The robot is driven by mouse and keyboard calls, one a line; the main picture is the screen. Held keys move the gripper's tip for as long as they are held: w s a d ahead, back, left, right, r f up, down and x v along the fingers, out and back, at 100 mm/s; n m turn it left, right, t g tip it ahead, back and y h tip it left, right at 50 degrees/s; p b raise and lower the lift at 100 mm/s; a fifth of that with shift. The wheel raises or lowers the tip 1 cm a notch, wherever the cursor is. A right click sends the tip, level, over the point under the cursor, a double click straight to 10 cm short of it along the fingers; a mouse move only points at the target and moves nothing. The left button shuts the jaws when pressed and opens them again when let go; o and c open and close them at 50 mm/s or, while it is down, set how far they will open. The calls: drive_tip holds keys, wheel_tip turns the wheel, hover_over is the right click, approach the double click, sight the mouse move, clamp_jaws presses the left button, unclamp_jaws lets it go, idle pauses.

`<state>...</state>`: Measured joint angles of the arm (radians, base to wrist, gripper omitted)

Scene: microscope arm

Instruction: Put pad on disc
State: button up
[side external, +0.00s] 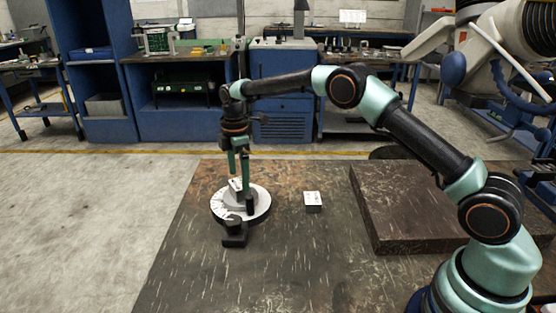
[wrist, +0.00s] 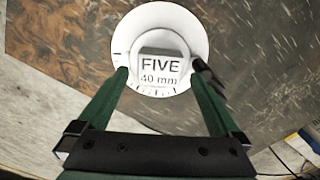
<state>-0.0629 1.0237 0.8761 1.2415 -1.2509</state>
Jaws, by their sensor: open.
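A white round disc (side external: 261,203) with a dark edge lies on the dark work surface. It also shows in the wrist view (wrist: 160,14), with tick marks along its lower part. In the side view this block (side external: 236,184) is partly hidden by my fingers. My gripper (side external: 241,188) points down over the disc, open, with one finger on either side of the block. The fingertips in the wrist view (wrist: 160,71) stand apart; contact with the block is not clear.
A second small block (side external: 312,198) with a marked white top stands right of the disc. A black bracket-like piece (side external: 235,235) stands at the disc's front edge. A raised dark slab (side external: 400,205) fills the right. The surface in front is clear.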

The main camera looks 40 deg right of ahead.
wheel_tip(320, 180, up, 9)
wheel_tip(320, 180, up, 7)
drive_tip(key=m+t, duration=0.1)
drive_tip(key=m, duration=0.2)
hover_over(240, 183)
drive_tip(key=s+d, duration=0.1)
drive_tip(key=s, duration=0.3)
drive_tip(key=s+d+r+m+t, duration=0.1)
drive_tip(key=s+r+m+t, duration=0.1)
drive_tip(key=s+r+m, duration=0.5)
drive_tip(key=s+f+m+t, duration=0.1)
drive_tip(key=s+f+m, duration=0.1)
drive_tip(key=s, duration=0.6)
drive_tip(key=s+d+f+m+t, duration=0.1)
drive_tip(key=s+f+m, duration=0.2)
drive_tip(key=s, duration=0.6)
drive_tip(key=shift+d+f+t, duration=0.25)
drive_tip(key=shift+f+t, duration=0.05)
drive_tip(key=shift+f, duration=0.65)
